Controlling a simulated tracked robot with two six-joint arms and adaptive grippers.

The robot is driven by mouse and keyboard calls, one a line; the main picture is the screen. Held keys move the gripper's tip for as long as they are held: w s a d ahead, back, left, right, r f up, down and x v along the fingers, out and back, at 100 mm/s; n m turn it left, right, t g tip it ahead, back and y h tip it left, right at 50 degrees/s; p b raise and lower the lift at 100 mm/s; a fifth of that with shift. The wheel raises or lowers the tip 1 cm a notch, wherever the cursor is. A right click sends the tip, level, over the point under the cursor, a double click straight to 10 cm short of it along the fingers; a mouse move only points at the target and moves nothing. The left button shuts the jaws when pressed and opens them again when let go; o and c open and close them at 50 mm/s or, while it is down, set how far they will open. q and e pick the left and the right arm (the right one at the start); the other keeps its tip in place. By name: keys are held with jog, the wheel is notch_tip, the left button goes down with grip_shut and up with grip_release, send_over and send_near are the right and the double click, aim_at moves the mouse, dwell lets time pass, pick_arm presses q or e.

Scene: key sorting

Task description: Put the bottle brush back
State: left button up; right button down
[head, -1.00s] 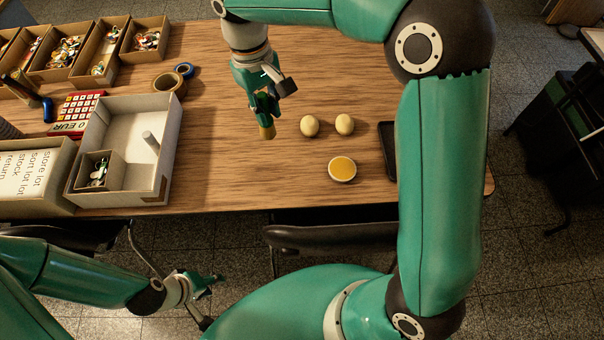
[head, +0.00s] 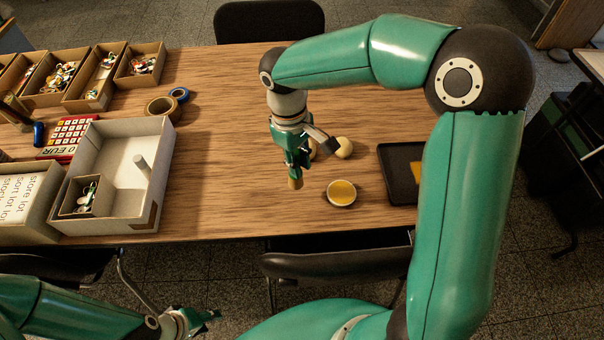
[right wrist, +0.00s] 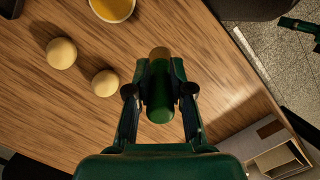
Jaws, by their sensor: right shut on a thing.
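My right gripper (head: 296,168) is shut on a short green cylinder with a tan end (head: 295,183), held over the middle of the table. I take it to be the bottle brush, though no bristles show. In the right wrist view it (right wrist: 159,60) sits between the two fingers of my gripper (right wrist: 159,100), tan end pointing away from the palm. I cannot tell whether it touches the table. My left gripper (head: 203,318) is low at the left, off the table's front edge; its jaw opening is unclear.
Two pale round balls (right wrist: 61,53) and a small yellow-filled bowl (head: 341,193) stand close to my right gripper. A black tray (head: 402,170) lies to the right. A white partitioned box (head: 110,150), tape rolls (head: 160,107) and parts boxes fill the left. Table between box and gripper is clear.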

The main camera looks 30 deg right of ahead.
jog(key=shift+f, duration=2.55)
jog(key=shift+f, duration=0.15)
jog(key=c, duration=1)
grip_release()
jog(key=shift+r, duration=0.25)
jog(key=r, duration=0.4)
jog(key=w+r, duration=0.1)
jog(key=r, duration=0.6)
jog(key=shift+w+a+r+p, duration=0.3)
jog(key=shift+w+r, duration=0.05)
